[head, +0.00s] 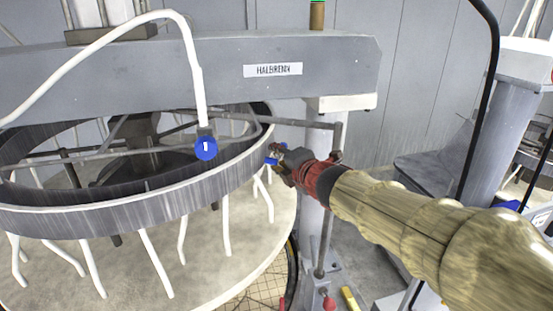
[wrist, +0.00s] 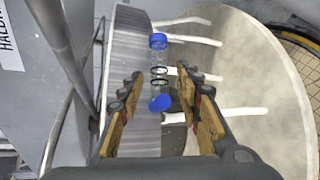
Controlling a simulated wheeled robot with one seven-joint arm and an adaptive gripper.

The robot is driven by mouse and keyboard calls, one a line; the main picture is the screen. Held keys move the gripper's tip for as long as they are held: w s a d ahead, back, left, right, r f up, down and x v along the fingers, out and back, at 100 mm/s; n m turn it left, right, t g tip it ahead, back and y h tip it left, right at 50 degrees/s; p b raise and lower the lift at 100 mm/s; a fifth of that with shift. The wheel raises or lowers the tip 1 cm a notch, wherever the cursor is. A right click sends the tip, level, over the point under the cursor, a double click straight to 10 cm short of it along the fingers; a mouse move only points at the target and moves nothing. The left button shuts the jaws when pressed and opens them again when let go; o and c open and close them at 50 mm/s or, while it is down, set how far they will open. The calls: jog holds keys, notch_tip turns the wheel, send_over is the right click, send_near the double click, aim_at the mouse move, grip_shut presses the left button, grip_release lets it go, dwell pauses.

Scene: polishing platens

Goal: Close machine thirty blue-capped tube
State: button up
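A short clear tube with blue ends and dark rings (wrist: 159,72) shows in the wrist view beside the grey ring wall. My gripper (wrist: 159,80) has its two fingers apart, one on each side of this tube, with gaps visible. In the head view, my gripper (head: 279,162) is at the right outer side of the ring, and a small blue part (head: 271,160) shows at its fingertips; the rest of the tube is largely hidden there. A round blue cap with a white mark (head: 206,148) is at the lower end of a white hose. I cannot read a machine number thirty.
The grey ring (head: 150,203) stands above a pale round platen (head: 200,255), with several white tubes hanging around it. A grey beam with a name label (head: 272,70) crosses above. A metal post (head: 314,200) stands close behind my gripper. A black cable (head: 484,110) hangs at right.

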jog(key=shift+w+a+f, duration=0.2)
jog(key=shift+w, duration=0.4)
jog(key=c, duration=0.3)
grip_shut()
